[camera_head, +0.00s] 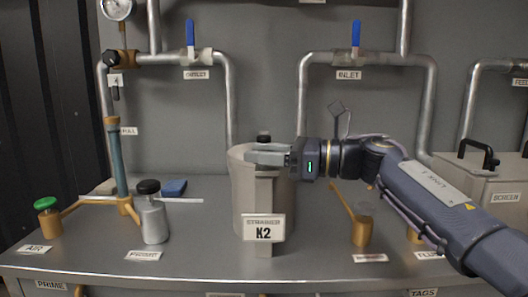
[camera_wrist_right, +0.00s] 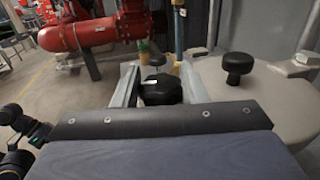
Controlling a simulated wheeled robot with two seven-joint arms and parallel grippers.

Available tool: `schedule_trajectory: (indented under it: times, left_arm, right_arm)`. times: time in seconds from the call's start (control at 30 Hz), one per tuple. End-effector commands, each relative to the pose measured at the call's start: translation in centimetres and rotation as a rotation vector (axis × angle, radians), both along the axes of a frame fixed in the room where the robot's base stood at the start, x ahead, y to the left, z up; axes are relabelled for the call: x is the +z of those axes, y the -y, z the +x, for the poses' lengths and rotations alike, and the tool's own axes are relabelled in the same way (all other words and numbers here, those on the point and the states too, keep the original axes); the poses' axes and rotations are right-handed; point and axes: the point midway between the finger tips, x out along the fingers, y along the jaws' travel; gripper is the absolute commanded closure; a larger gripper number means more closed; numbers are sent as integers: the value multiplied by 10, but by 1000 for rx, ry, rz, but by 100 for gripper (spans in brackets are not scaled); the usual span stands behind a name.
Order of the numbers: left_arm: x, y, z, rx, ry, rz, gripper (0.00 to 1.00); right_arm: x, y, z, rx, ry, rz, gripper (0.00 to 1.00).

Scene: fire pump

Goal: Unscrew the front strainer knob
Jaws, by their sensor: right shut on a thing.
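The strainer (camera_head: 243,195) is a grey pot with a plate marked K2 on its front. My right gripper (camera_head: 267,154) reaches in from the right over the strainer's top. In the right wrist view, its two fingers (camera_wrist_right: 160,88) lie on either side of a black front knob (camera_wrist_right: 163,91) and are shut on it. In the head view that knob is hidden by the gripper. A second black knob (camera_wrist_right: 238,66) stands on the strainer lid; its top also shows behind the gripper in the head view (camera_head: 263,137). My left gripper is in neither view.
A grey bottle with a black cap (camera_head: 151,215) and a green-capped valve (camera_head: 46,213) stand to the left. A brass lever (camera_head: 352,220) is right of the strainer, under my arm. A grey box (camera_head: 485,195) sits at the far right. Pipes (camera_head: 226,95) run behind.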

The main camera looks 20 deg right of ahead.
Motion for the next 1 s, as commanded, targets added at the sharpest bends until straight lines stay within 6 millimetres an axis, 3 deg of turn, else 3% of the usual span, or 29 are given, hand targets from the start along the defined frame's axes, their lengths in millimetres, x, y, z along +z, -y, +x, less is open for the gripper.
schedule_trajectory:
  times: [0.67,0.7,0.83,1.0]
  left_arm:
    - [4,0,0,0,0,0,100]
    - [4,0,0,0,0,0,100]
    - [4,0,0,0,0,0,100]
    - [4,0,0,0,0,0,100]
  right_arm:
    - [-4,-2,1,67,-7,-7,84]
    - [-4,-2,1,67,-7,-7,58]
    - [-3,-2,0,66,-6,-6,41]
    - [-2,-1,0,65,-3,-4,39]
